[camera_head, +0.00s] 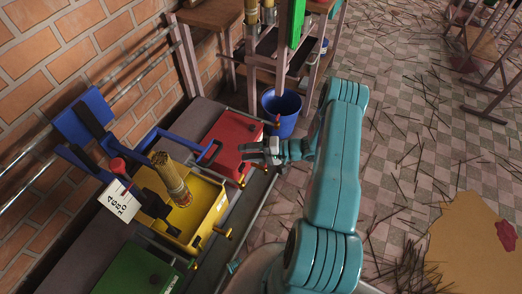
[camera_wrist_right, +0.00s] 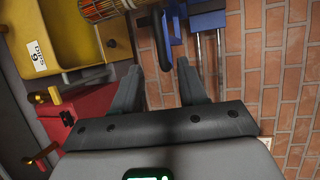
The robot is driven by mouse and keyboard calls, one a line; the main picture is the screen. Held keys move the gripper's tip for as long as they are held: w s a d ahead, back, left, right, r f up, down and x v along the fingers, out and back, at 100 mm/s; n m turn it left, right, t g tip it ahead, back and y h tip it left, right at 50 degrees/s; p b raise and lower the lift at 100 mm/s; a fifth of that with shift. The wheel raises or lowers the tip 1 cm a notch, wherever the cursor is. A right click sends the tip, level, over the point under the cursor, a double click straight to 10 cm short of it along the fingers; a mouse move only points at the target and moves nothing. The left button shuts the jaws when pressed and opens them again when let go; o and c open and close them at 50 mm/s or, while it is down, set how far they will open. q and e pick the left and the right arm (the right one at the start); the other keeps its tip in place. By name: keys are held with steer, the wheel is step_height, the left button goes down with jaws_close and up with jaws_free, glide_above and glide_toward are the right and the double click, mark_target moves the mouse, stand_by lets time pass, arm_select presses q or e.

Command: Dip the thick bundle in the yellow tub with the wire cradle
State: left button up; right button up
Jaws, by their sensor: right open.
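The yellow tub (camera_head: 211,218) stands at the lower left between a red and a green tub in the head view; its wall shows in the right wrist view (camera_wrist_right: 75,42). The thick bundle (camera_head: 165,172) of tan sticks leans over the tub, its lower end at a dark part of the cradle. I cannot tell whether it touches liquid. In the wrist view the bundle (camera_wrist_right: 98,9) is cut by the top edge. A blue frame with a handle (camera_head: 211,153) is beside the bundle. My right gripper (camera_head: 258,151) is open and empty, right of the handle. My left gripper is not in view.
The red tub (camera_head: 228,132) lies just left of my right gripper, and the green tub (camera_head: 130,268) is in front. A blue bucket (camera_head: 281,112) stands behind the gripper. A brick wall (camera_head: 60,50) closes the left side. Loose sticks litter the floor.

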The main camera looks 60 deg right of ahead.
steer(key=v, duration=0.5)
steer(key=shift+a, duration=0.1)
stand_by(0.3)
steer(key=s+a+f+n+g+h, duration=0.1)
steer(key=s+a+f+n+g, duration=0.3)
steer(key=a, duration=0.6)
steer(key=a+f+n+g+h, duration=0.1)
steer(key=a+f+n+g, duration=0.1)
steer(key=a+g, duration=0.65)
steer(key=s+a+f+n+g+h, duration=0.1)
steer(key=a+f+n+g, duration=0.25)
steer(key=a, duration=0.95)
steer(key=a+r+n+t+p, duration=0.2)
steer(key=a+r+p, duration=0.2)
steer(key=r+p, duration=0.9)
step_height(320, 180, up, 3)
steer(key=shift+w+f+h+p, duration=0.1)
steer(key=shift+w+h+p, duration=0.2)
steer(key=shift+w, duration=0.05)
